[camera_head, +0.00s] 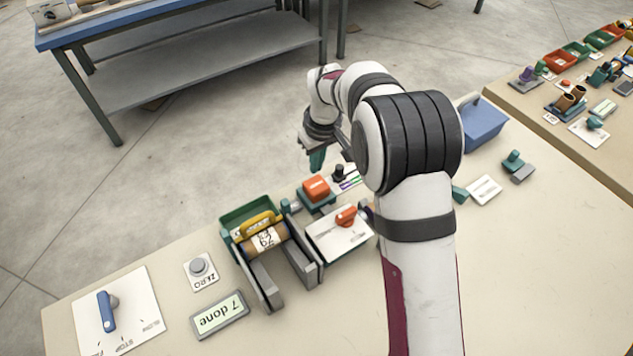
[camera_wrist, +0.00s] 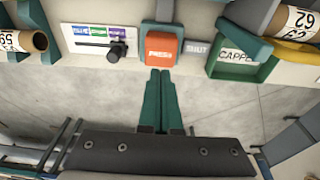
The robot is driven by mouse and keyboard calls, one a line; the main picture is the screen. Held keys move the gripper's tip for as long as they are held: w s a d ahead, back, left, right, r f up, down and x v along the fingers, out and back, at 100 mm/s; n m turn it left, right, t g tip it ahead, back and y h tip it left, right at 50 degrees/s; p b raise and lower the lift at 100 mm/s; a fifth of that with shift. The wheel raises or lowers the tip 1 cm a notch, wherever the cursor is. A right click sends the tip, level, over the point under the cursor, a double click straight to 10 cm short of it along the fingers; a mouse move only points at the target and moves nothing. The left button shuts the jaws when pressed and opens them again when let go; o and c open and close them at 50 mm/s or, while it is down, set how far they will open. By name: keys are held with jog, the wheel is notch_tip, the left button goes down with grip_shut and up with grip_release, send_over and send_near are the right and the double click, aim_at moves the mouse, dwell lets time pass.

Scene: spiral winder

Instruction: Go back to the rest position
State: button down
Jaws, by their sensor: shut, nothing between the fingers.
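My gripper (camera_head: 317,158) hangs beyond the far edge of the bench, at the end of my arm. In the wrist view its two green fingers (camera_wrist: 160,85) lie together with nothing between them. Their tips show just below an orange press button (camera_wrist: 160,48), apart from or touching it I cannot tell. The same orange button (camera_head: 316,188) sits on its green base in the head view. The winder (camera_head: 262,285) holds a brown roll labelled 62 (camera_head: 264,238) under a yellow handle (camera_head: 257,223).
A display (camera_head: 219,315) reads "7 done". A zero button (camera_head: 198,266), a blue lever (camera_head: 107,311) and an orange knob (camera_head: 346,216) stand on the bench. A green caps bin (camera_wrist: 240,62) is beside the winder. A blue box (camera_head: 482,125) stands right of my arm. Open floor lies beyond the bench.

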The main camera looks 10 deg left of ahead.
jog(key=shift+r, duration=0.5)
jog(key=s+d+r+m, duration=0.4)
jog(key=s+d+r, duration=0.4)
jog(key=s+d+m, duration=0.4)
jog(key=s+m, duration=0.1)
jog(key=s, duration=0.7)
jog(key=s+d+r+m+g, duration=0.1)
jog(key=s+d+m, duration=0.4)
jog(key=s, duration=0.7)
jog(key=shift+s+d+r+m+y, duration=0.2)
jog(key=shift+s+r+m+y, duration=0.1)
jog(key=shift+s, duration=0.1)
